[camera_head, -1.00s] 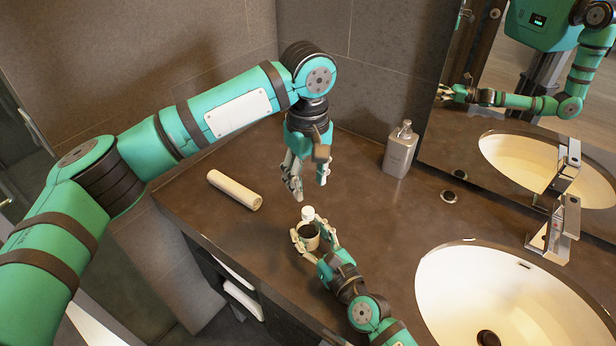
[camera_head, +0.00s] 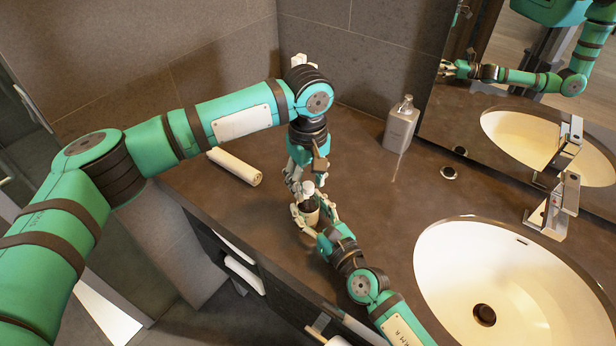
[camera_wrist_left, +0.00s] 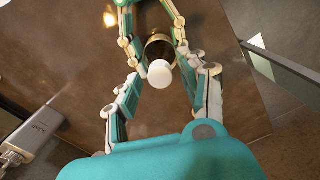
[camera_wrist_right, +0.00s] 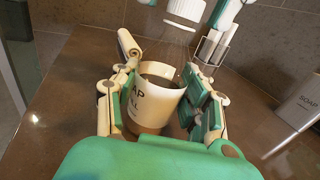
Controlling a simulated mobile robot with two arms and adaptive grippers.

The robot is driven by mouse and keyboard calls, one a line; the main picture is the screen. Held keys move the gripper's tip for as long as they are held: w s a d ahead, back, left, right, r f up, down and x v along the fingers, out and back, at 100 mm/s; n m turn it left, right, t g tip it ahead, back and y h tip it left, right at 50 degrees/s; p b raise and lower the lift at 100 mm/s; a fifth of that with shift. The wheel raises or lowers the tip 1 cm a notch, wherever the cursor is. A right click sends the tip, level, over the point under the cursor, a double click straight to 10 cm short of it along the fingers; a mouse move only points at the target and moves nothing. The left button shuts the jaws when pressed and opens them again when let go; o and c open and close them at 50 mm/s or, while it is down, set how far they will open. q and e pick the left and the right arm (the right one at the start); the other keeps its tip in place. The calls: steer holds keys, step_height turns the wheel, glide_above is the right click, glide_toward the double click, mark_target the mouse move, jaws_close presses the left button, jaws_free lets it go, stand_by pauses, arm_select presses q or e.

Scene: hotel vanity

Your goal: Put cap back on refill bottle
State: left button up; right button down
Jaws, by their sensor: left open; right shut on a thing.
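The refill bottle (camera_wrist_right: 152,108) is a pale cylinder with dark lettering, a dark lower band and a dark upper end. It stands upright on the counter. My right gripper (camera_head: 312,212) is shut around its sides. The white cap (camera_head: 308,188) is above the bottle, and shows ribbed at the top of the right wrist view (camera_wrist_right: 187,9). What bears it is unclear. My left gripper (camera_head: 304,178) points down from above, open, with its fingers on either side of the cap. In the left wrist view the cap (camera_wrist_left: 160,73) lies between these fingers; contact is not visible.
A rolled towel (camera_head: 235,167) lies on the brown counter (camera_head: 255,220) to the left. A grey soap dispenser (camera_head: 400,125) stands at the back by the wall. The sink (camera_head: 445,265) and faucet (camera_head: 555,205) are at the right. The counter between dispenser and bottle is clear.

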arm_select(q)
jaws_close()
